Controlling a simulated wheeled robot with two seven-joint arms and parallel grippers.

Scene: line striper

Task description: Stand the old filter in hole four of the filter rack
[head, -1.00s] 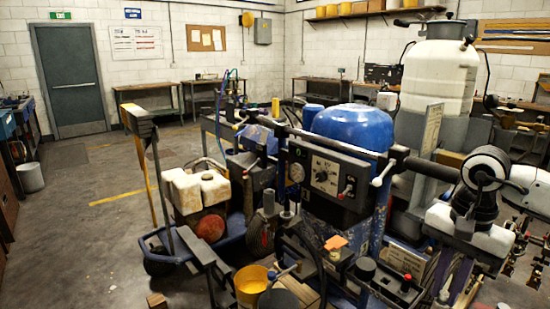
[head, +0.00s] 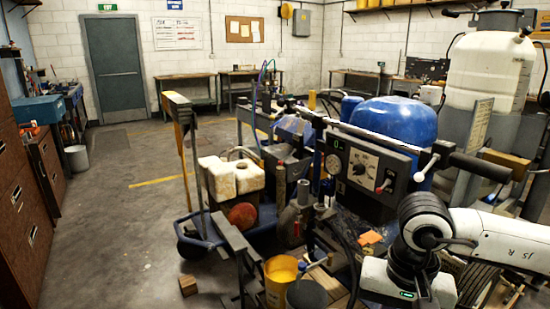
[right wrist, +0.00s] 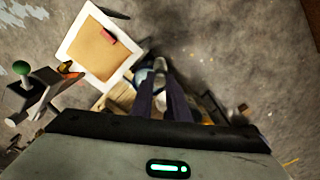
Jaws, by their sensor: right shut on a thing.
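My right gripper shows in the right wrist view (right wrist: 161,84), pointing down past the machine towards the floor. Its dark fingers are shut on a small, pale, narrow thing (right wrist: 160,66), most likely the old filter, which is largely hidden between the fingers. In the head view my right arm comes in from the right, in front of the striper (head: 385,168); its fingertips are hidden or out of the picture. I cannot make out the filter rack or its holes in either view. My left gripper is not in view.
A white-edged tan tray (right wrist: 98,48) with a small red thing on it lies left of the fingers in the right wrist view. A green-knobbed lever (right wrist: 22,67) is further left. A yellow bucket (head: 281,284) stands by the striper. The floor (head: 115,230) at left is clear.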

